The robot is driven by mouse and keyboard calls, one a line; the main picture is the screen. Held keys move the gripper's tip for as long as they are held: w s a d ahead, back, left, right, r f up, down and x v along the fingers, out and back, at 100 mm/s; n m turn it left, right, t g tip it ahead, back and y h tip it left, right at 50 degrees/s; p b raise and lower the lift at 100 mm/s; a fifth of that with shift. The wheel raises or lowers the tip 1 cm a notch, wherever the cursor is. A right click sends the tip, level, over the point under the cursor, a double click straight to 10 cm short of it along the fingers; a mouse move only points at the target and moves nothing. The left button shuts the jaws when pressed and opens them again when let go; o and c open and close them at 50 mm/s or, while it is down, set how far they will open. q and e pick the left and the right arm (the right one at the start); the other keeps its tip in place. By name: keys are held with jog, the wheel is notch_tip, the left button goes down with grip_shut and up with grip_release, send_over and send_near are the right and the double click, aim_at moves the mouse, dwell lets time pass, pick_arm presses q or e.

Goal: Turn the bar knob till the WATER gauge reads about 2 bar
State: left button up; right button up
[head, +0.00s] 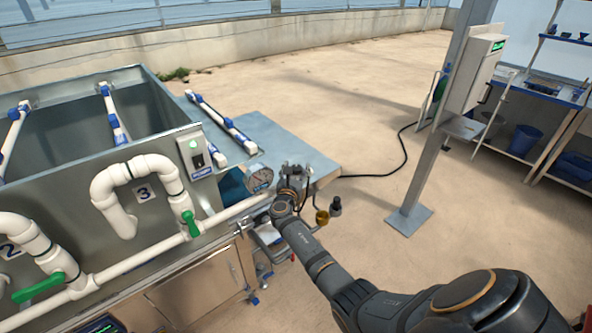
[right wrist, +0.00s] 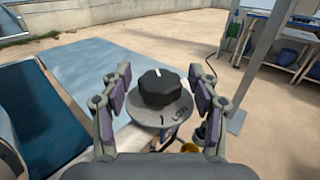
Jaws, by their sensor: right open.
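The bar knob (right wrist: 160,88) is black and lobed with a white pointer line, on a grey round dial plate (right wrist: 163,115) with markings, seen in the right wrist view. My right gripper (right wrist: 160,80) is open, its fingers on either side of the knob with gaps between them and it. In the head view the right gripper (head: 290,190) is at the end of the white pipe, and the knob is hidden there. My left gripper is not in view.
A grey tank with white pipes (head: 130,175) and green-handled valves (head: 190,223) fills the left. A blue-grey table (head: 285,150) lies behind the gauge. A metal post (head: 430,130) with a white box (head: 474,72) stands to the right. Open floor lies between.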

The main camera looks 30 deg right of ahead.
jog(key=v, duration=1.2)
jog(key=s+a+f+m+g+y, duration=0.25)
jog(key=s+f, duration=0.35)
jog(key=f, duration=0.6)
jog(key=s+a+f+m+g+y, duration=0.1)
jog(key=s+f+m+g+y, duration=0.25)
jog(key=f, duration=0.85)
jog(key=s+a+f+m+y, duration=0.15)
jog(key=s+f+m, duration=0.25)
jog(key=s+f, duration=0.55)
jog(key=s+f+m+g+y, duration=0.1)
jog(key=s+f+m, duration=0.4)
jog(key=s, duration=0.5)
jog(key=s+f+m+g+y, duration=0.2)
jog(key=s+f+m, duration=0.4)
jog(key=s, duration=0.4)
jog(key=s+f+m+g+y, duration=0.1)
jog(key=s+f+m, duration=0.4)
jog(key=s, duration=0.5)
jog(key=shift+a+f+m+g, duration=0.4)
jog(key=shift+f+g, duration=0.35)
jog(key=shift+g, duration=0.05)
jog(key=shift+y, duration=0.25)
